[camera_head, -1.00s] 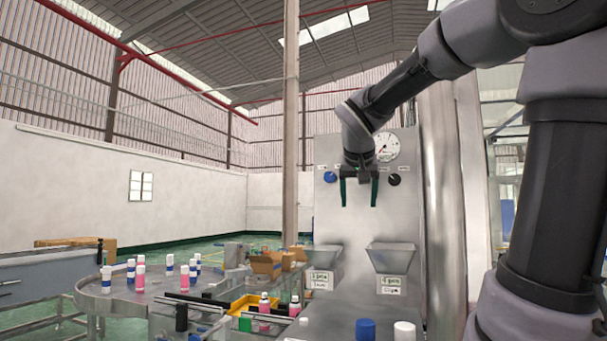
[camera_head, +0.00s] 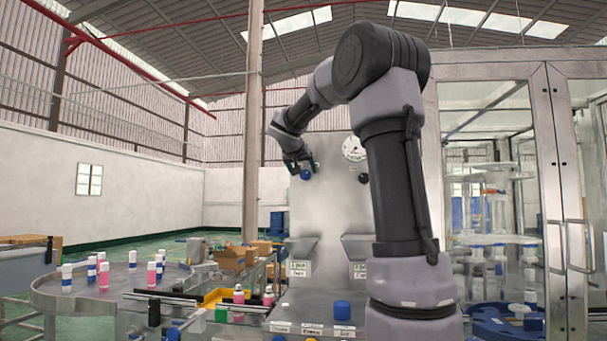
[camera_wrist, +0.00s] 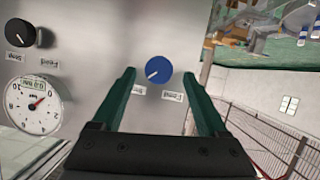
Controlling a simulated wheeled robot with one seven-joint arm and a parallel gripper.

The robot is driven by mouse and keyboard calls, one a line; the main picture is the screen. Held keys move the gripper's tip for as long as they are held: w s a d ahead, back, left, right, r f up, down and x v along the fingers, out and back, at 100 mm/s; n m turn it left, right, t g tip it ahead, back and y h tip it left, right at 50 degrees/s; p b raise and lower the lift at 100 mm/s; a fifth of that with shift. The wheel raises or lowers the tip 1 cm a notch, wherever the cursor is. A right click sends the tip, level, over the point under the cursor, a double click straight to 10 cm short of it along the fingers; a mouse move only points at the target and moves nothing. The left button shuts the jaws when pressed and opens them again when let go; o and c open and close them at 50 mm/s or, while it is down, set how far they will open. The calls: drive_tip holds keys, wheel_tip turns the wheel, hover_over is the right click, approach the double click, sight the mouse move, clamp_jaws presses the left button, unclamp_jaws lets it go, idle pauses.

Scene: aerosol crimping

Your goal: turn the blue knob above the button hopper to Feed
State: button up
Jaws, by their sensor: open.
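The blue knob (camera_head: 305,174) sits on the upper left of the grey metal panel (camera_head: 325,215), above the left hopper (camera_head: 300,248). In the wrist view the blue knob (camera_wrist: 159,69) shows between the tips of my gripper's green fingers (camera_wrist: 160,75). The fingers are open, one on each side, with gaps to the knob. The knob's white mark points to the lower left there, toward the left one of two small labels (camera_wrist: 172,96), which appear upside down. In the head view my gripper (camera_head: 299,163) is at the knob and partly overlaps it.
A black knob (camera_head: 363,178) and a pressure gauge (camera_head: 354,149) are to the right on the panel. A second hopper (camera_head: 357,245) is below. A round table (camera_head: 100,290) with bottles is at left; a glass enclosure (camera_head: 500,120) is at right.

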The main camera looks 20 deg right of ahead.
sight(306, 175)
drive_tip(key=shift+x, duration=1.05)
drive_tip(key=shift+c, duration=0.3)
clamp_jaws()
